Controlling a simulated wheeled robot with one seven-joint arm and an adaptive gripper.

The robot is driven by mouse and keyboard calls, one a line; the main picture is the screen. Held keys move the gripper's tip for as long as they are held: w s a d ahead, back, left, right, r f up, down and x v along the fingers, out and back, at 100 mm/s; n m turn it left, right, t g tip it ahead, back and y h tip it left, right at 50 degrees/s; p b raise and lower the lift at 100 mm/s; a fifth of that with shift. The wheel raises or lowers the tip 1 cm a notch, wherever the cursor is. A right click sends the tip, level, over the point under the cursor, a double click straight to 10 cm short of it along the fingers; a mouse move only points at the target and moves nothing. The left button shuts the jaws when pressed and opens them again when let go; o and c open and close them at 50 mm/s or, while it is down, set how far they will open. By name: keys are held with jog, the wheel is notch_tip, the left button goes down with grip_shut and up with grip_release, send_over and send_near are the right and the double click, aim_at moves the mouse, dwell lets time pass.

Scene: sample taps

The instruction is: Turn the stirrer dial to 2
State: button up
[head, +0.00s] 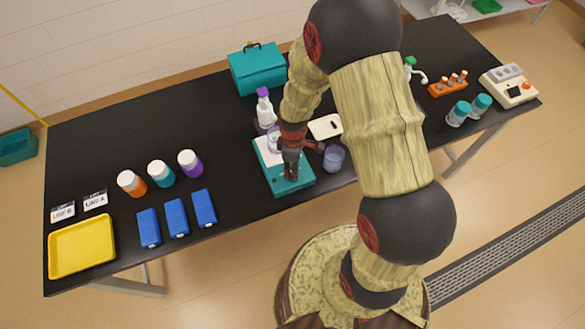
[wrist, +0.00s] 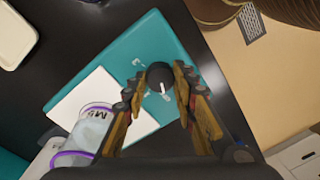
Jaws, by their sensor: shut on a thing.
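The stirrer (head: 306,184) is a teal box with a white top plate (head: 264,157), near the front edge of the black table; it also shows in the wrist view (wrist: 177,40). Its dial (wrist: 160,77) is a dark round knob with a white pointer line, which points roughly toward the bottom of the wrist view. Small white marks lie around the dial, too small to read. My gripper (wrist: 157,80) has a finger on each side of the dial and is shut on it. In the head view my gripper (head: 290,176) hides the dial.
A white tray (head: 325,127) lies behind right. Blue blocks (head: 204,208) stand to the left.

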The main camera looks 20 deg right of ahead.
jog(key=shift+c, duration=1.3)
jog(key=m, duration=0.8)
jog(key=shift+m, duration=0.3)
jog(key=m+p, duration=0.1)
jog(key=m, duration=0.3)
jog(key=shift+r+t, duration=0.1)
jog(key=shift+t, duration=0.2)
jog(key=shift+m+p, duration=0.8)
jog(key=shift+m, duration=1.7)
